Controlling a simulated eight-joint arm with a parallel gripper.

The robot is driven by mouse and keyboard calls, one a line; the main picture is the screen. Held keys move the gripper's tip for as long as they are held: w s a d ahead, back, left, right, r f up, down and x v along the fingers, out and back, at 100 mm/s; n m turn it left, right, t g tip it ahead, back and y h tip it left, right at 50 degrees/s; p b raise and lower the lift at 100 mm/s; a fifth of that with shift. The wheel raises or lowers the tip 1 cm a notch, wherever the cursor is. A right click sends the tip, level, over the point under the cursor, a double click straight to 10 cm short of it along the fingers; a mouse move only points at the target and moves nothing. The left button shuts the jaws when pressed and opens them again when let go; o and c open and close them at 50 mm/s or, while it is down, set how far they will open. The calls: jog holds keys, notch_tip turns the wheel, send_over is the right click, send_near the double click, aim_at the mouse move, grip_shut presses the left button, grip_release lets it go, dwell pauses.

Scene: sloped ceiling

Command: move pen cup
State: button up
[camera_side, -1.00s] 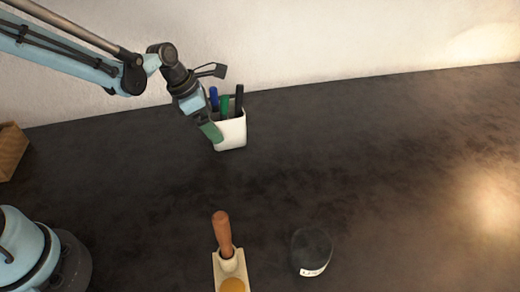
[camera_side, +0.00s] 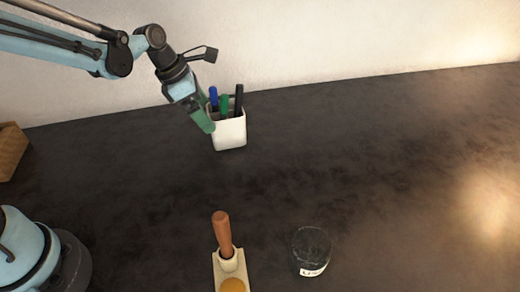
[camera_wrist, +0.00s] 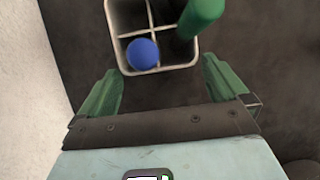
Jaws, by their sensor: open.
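The white pen cup (camera_side: 230,134) stands upright on the dark tabletop near the wall. It holds a blue pen (camera_side: 213,97), a green pen (camera_side: 224,106) and a black pen (camera_side: 239,100). In the wrist view the cup (camera_wrist: 113,38) shows from above as a square rim with inner dividers. The blue pen's round end (camera_wrist: 143,53) and the green pen (camera_wrist: 201,15) show there; the black pen does not. My gripper (camera_side: 208,123) is at the cup's upper left side. In the wrist view its green fingers (camera_wrist: 166,82) are spread wide, with nothing between the tips.
A wooden-handled tool (camera_side: 222,234) stands in a pale holder at the front, with a dark glass jar (camera_side: 311,247) to its right. A brown box (camera_side: 10,152) is at the left edge. The table's right side is clear.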

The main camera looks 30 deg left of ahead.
jog(key=v, duration=0.8)
jog(key=s+m+t+y, duration=0.1)
jog(key=s+m, duration=0.5)
jog(key=m, duration=0.7)
jog(key=s+m+t+y, duration=0.2)
jog(key=s+m, duration=0.4)
jog(key=m, duration=0.8)
jog(key=shift+s+a+f+t, duration=0.2)
jog(key=shift+a+f+t, duration=0.05)
jog(key=shift+f+t, duration=0.2)
